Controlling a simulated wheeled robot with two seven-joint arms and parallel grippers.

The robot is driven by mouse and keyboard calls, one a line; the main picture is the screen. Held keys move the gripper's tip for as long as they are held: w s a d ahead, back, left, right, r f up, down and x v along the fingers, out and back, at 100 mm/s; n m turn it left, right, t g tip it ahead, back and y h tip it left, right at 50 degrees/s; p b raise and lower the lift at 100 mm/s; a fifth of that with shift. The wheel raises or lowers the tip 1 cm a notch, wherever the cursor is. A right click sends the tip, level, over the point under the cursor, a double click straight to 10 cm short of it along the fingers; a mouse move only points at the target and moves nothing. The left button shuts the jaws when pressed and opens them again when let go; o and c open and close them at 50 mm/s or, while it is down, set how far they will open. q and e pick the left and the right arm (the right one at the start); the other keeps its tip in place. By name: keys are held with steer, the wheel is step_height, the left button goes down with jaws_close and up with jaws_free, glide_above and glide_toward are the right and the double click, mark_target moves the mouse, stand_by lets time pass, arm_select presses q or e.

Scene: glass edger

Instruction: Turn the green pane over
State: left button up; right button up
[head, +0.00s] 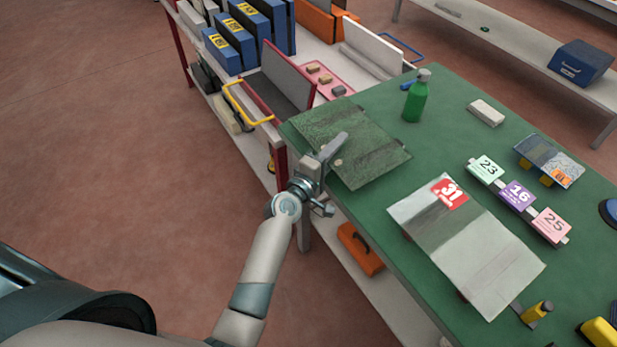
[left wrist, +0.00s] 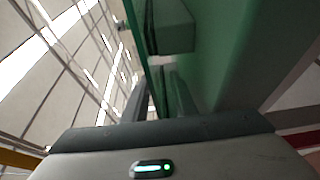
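The green pane (head: 377,158) is a see-through sheet lying flat at the near left corner of the green table (head: 447,120), its left side reaching the table edge. My left gripper (head: 336,150) is at the pane's near-left edge, one finger showing over the pane. In the left wrist view the pane (left wrist: 148,45) is seen edge-on, running between the two fingers (left wrist: 157,95). A gap shows between the fingers, which look open around the edge. A block (left wrist: 172,25) shows beside the pane, tinted green. My right gripper is out of view.
A green bottle (head: 415,98) stands behind the pane. A clear pane with a red 31 label (head: 450,193) lies to its right. Number tags (head: 517,194) and a small pane (head: 549,160) lie farther right.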

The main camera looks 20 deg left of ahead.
arm_select(q)
steer(key=shift+s+a+f, duration=0.1)
steer(key=shift+s+a, duration=0.05)
steer(key=shift+s, duration=0.25)
steer(key=b+v, duration=0.2)
steer(key=v, duration=1.4)
steer(key=shift+s, duration=0.3)
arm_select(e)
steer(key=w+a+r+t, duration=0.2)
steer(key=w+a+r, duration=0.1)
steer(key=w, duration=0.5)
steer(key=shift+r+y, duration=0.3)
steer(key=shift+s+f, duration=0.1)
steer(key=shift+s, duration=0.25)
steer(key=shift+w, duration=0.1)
